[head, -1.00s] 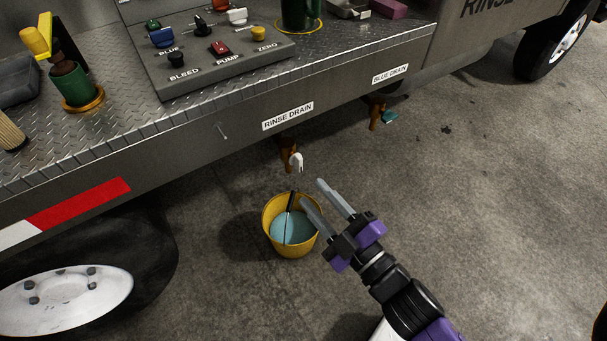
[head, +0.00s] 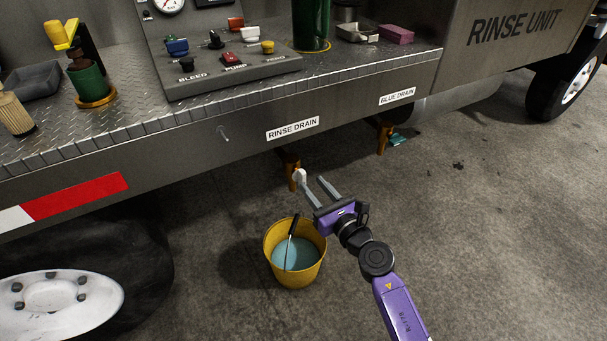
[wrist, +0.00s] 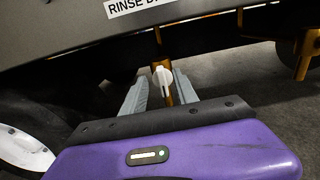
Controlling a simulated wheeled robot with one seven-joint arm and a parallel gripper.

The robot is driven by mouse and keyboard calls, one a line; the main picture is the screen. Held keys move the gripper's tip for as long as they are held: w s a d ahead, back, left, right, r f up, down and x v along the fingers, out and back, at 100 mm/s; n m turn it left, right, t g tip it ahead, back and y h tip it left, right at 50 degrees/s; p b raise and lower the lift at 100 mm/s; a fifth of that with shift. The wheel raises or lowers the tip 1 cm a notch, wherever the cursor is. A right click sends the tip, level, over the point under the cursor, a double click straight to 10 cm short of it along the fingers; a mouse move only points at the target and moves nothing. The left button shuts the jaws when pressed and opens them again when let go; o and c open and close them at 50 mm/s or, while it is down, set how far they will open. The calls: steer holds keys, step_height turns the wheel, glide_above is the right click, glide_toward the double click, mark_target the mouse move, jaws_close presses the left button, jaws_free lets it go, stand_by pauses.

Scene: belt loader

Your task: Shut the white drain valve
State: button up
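The white drain valve handle (head: 299,176) hangs on a brass-brown pipe (head: 290,158) under the RINSE DRAIN label (head: 292,128). In the wrist view the white handle (wrist: 162,77) sits in line with the space between my two fingers, with the pipe behind it. My gripper (head: 311,181) is open, with its fingers pointing up and left at the handle. In the head view the fingertips are close to the handle; I cannot tell whether either touches it. The handle appears to hang roughly downward along the pipe.
A yellow bucket (head: 310,270) with bluish liquid and a dark-gripped stick stands on the floor below the valve. A teal valve handle (head: 397,139) under the BLUE DRAIN label (head: 397,95) is to the right. The truck's side panel (head: 215,150) overhangs the drains.

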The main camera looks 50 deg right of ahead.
mark_target(304, 176)
steer(key=x, duration=0.6)
steer(key=shift+w, duration=0.3)
steer(key=shift+c, duration=0.3)
jaws_close()
steer(key=shift+f, duration=0.1)
